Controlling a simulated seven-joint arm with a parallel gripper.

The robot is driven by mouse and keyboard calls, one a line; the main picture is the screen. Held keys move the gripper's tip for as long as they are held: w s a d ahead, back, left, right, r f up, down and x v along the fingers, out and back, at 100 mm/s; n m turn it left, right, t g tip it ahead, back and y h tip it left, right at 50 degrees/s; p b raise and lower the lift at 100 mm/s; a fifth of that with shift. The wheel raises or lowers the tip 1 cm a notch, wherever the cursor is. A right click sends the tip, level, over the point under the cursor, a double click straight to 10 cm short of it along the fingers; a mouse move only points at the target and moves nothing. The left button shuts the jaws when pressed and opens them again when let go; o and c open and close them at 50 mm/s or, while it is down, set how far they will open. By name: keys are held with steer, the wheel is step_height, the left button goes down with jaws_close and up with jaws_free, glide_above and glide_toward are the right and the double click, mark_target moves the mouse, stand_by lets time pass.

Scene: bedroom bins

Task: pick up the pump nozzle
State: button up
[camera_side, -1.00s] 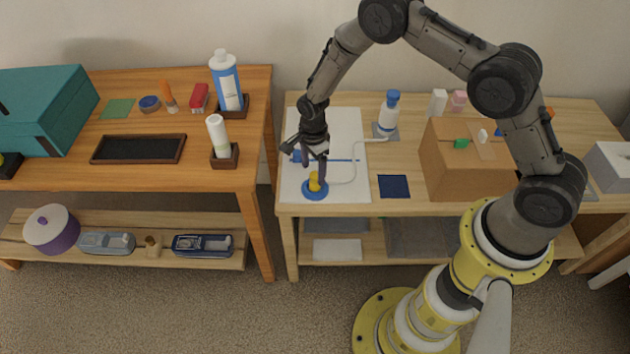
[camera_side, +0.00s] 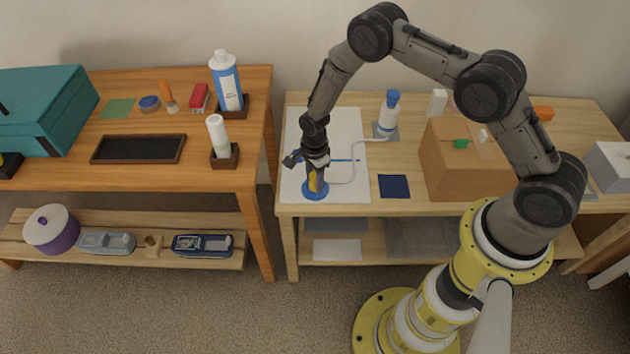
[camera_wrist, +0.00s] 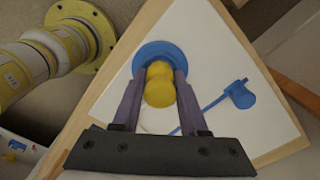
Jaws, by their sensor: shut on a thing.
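The yellow pump nozzle (camera_wrist: 160,88) stands upright in a round blue base (camera_side: 315,195) on the white sheet, near the front edge of the right table. The base also shows in the wrist view (camera_wrist: 150,52). A white tube curves from near the base to a white bottle with a blue cap (camera_side: 388,113) at the back. My gripper (camera_side: 316,182) points down, with its two fingers closed on either side of the nozzle. The fingers partly hide the nozzle in the side view. The nozzle still appears seated in the base.
A blue rod-like tool (camera_wrist: 238,94) lies on the white sheet (camera_side: 345,125) beside my gripper. A dark blue square (camera_side: 394,187) and a cardboard box (camera_side: 465,175) are to the right. The left table (camera_side: 60,178) stands across a gap.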

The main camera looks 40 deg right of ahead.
jaws_close()
steer(key=shift+r, duration=0.1)
steer(key=shift+r, duration=0.5)
step_height(320, 180, up, 3)
steer(key=shift+s+f, duration=0.15)
steer(key=shift+f, duration=0.05)
steer(key=s+d+r, duration=0.1)
steer(key=s+r, duration=1.2)
steer(key=shift+s+r, duration=0.15)
steer(key=shift+s, duration=0.2)
steer(key=shift+d, duration=0.1)
